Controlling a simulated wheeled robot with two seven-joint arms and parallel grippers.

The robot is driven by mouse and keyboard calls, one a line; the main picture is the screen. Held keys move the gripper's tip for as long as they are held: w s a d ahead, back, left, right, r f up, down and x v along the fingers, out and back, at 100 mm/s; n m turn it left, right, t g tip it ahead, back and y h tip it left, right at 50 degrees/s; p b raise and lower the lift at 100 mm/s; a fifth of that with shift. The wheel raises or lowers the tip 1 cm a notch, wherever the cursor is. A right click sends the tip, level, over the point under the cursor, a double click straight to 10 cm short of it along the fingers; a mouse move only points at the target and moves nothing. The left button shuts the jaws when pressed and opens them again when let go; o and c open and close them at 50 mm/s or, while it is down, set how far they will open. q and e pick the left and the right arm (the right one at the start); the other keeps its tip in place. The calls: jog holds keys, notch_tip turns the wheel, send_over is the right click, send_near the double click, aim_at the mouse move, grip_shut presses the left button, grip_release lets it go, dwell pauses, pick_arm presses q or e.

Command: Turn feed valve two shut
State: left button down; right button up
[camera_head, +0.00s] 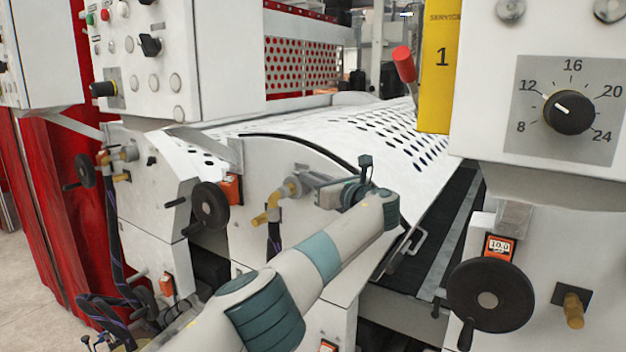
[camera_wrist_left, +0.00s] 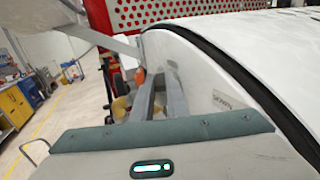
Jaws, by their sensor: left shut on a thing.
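A valve with a brass elbow pipe (camera_head: 268,216) sticks out of the white side panel in the middle of the head view. Its brass part also shows in the left wrist view (camera_wrist_left: 121,106), left of the fingers. My left gripper (camera_head: 300,187) reaches it from the right and is shut on its handle. The fingers (camera_wrist_left: 160,92) hide most of the handle, so its angle is unclear. A similar valve (camera_head: 126,153) with a brass pipe sits on the panel further left. I cannot read a number on either valve. My right gripper is not in view.
A black handwheel (camera_head: 210,206) with an orange counter is left of the gripped valve. A larger handwheel (camera_head: 491,295) and a brass knob (camera_head: 573,308) are at the right. The white perforated web (camera_head: 385,132) runs behind my arm. A dial (camera_head: 569,112) is upper right.

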pick_arm(q)
jog(key=shift+r, duration=0.1)
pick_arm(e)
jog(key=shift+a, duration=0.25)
pick_arm(q)
jog(key=c, duration=1.7)
grip_release()
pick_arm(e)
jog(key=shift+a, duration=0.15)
